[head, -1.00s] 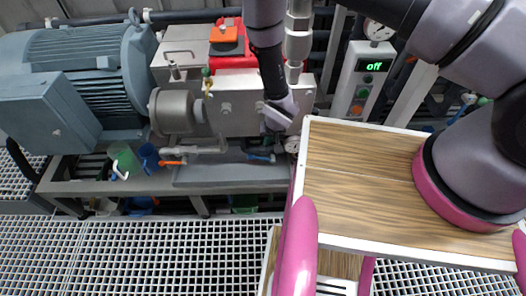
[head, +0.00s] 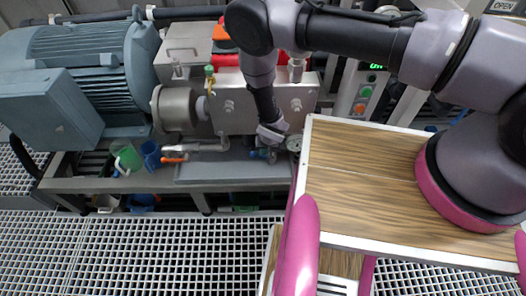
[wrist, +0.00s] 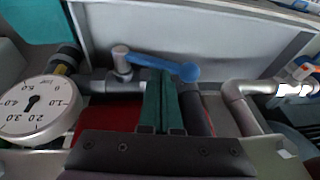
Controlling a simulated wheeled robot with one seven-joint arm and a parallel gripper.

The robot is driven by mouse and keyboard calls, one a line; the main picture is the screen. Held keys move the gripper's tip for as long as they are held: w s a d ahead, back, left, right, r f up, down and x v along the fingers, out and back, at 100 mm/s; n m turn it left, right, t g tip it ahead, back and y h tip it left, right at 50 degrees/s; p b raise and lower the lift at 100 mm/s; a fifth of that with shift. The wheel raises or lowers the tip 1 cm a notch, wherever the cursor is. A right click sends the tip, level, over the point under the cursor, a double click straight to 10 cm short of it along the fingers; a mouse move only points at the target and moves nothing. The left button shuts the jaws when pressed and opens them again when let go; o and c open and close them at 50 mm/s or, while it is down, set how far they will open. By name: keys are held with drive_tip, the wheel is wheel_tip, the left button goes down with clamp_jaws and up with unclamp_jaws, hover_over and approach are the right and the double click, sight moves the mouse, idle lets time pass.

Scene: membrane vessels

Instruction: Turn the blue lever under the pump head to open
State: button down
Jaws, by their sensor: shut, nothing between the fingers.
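The blue lever (wrist: 180,69) sits on a grey pipe valve under the pump head (head: 262,105). In the wrist view it lies nearly crosswise, from the grey pivot at left to a rounded end at right. It is small and partly hidden in the head view (head: 259,154). My gripper (wrist: 164,78) has its two green fingers together, empty, with the tips just at the lever's near side, between pivot and rounded end. I cannot tell whether they touch it. In the head view my gripper (head: 268,148) points down below the pump head.
A round pressure gauge (wrist: 38,108) stands left of my fingers in the wrist view. An orange lever (head: 174,160) sits on piping further left in the head view. The large motor (head: 95,70) fills the left. A green jug (head: 127,156) and blue jug (head: 150,155) stand below it.

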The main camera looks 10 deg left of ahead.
sight(257, 155)
drive_tip(key=shift+s+a+f+h, duration=0.25)
drive_tip(key=shift+a+f+h, duration=0.45)
drive_tip(key=shift+a+f, duration=0.5)
drive_tip(key=shift+d, duration=0.1)
